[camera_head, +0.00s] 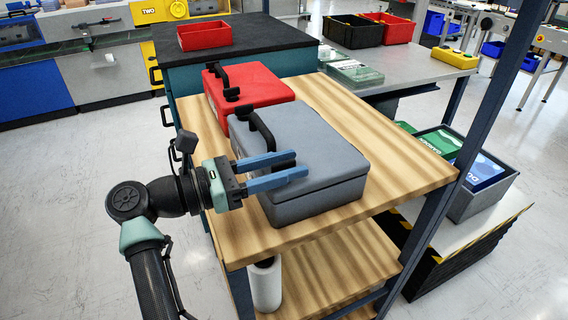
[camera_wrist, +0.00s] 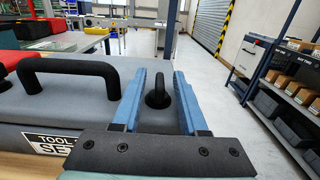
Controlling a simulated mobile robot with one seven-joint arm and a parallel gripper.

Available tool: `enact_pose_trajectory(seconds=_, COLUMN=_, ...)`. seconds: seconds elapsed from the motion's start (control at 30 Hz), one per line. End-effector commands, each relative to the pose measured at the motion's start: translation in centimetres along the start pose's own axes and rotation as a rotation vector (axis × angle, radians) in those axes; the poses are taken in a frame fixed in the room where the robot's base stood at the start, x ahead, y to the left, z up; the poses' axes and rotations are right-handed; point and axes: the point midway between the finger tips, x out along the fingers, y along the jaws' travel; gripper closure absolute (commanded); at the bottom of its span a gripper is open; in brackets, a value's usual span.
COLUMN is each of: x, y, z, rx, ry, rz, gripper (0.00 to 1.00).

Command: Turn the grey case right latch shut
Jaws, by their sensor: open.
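The grey case (camera_head: 315,165) lies closed on a wooden-topped table, with a black carry handle (camera_head: 262,130) on its handle side. In the wrist view the case (camera_wrist: 95,105) and its handle (camera_wrist: 70,68) are at the left. My gripper (camera_wrist: 160,74) is open around this latch, with a gap visible on each side. In the head view my gripper (camera_head: 297,165) reaches over the near end of the case, and its fingers mostly hide the latch.
A red case (camera_head: 255,90) lies just behind the grey one. The wooden table top (camera_head: 395,150) is clear to the right. A post (camera_head: 485,110) rises at the table's right side. A red bin (camera_head: 205,36) stands on the dark bench behind.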

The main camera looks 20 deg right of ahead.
Motion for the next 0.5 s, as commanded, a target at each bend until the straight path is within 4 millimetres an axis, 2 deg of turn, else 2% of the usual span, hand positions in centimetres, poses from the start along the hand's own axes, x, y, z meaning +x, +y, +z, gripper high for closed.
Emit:
enact_pose_trajectory(seconds=0.17, x=-1.3, y=0.1, z=-0.1, rx=0.000, ry=0.001, rz=0.003, gripper=0.57)
enact_pose_trajectory(seconds=0.5, x=-8.6, y=0.1, z=-0.1, rx=0.000, ry=0.001, rz=0.004, gripper=0.57)
